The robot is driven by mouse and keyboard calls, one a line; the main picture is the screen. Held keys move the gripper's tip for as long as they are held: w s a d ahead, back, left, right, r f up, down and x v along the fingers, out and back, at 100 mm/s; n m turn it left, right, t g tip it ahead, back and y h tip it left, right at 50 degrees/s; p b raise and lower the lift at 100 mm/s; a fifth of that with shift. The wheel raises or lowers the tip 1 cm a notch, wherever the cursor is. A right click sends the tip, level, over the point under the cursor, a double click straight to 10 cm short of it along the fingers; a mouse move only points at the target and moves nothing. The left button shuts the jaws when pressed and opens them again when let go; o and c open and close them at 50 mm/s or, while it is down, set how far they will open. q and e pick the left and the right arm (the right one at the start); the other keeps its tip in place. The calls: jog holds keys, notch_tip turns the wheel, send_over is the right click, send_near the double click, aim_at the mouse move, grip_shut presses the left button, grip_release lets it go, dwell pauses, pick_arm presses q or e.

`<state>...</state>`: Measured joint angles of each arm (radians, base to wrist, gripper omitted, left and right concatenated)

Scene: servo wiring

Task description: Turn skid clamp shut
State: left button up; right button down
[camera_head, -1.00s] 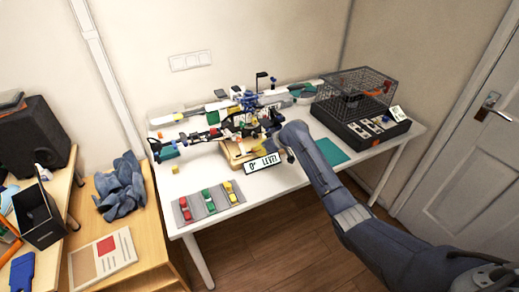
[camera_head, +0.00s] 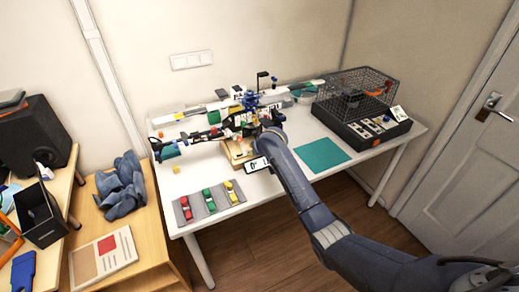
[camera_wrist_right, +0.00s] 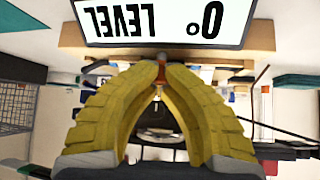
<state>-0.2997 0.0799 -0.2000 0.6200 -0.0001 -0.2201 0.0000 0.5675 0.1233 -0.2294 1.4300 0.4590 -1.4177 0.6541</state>
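My right arm reaches in from the right in the head view, and its wrist covers the middle of the work fixture; its fingertips are hidden there. In the right wrist view my right gripper (camera_wrist_right: 160,78) has its two yellow fingers arched together. A small orange-red knob (camera_wrist_right: 160,70) sits between the tips, and it appears to be the skid clamp's handle. How far the clamp is turned cannot be seen. A sign reading 0° LEVEL (camera_head: 256,165) hangs at the front of the wooden block (camera_head: 236,152); it also shows upside down in the wrist view (camera_wrist_right: 160,22). My left gripper is not in view.
A grey mat (camera_head: 183,219) with red, green and yellow pieces lies at the front left of the white table. A teal mat (camera_head: 322,154) lies to the right. A wire cage on a black box (camera_head: 362,130) stands at the right end.

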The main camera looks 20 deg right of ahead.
jog(key=shift+w+r, duration=0.25)
jog(key=shift+r, duration=0.2)
jog(key=c, duration=1.8)
grip_release()
jog(key=shift+a, duration=0.1)
jog(key=shift+c, duration=0.2)
jog(key=o, duration=0.5)
jog(key=shift+s+f, duration=0.1)
jog(key=shift+f, duration=0.2)
jog(key=shift+s, duration=0.1)
jog(key=v, duration=1.2)
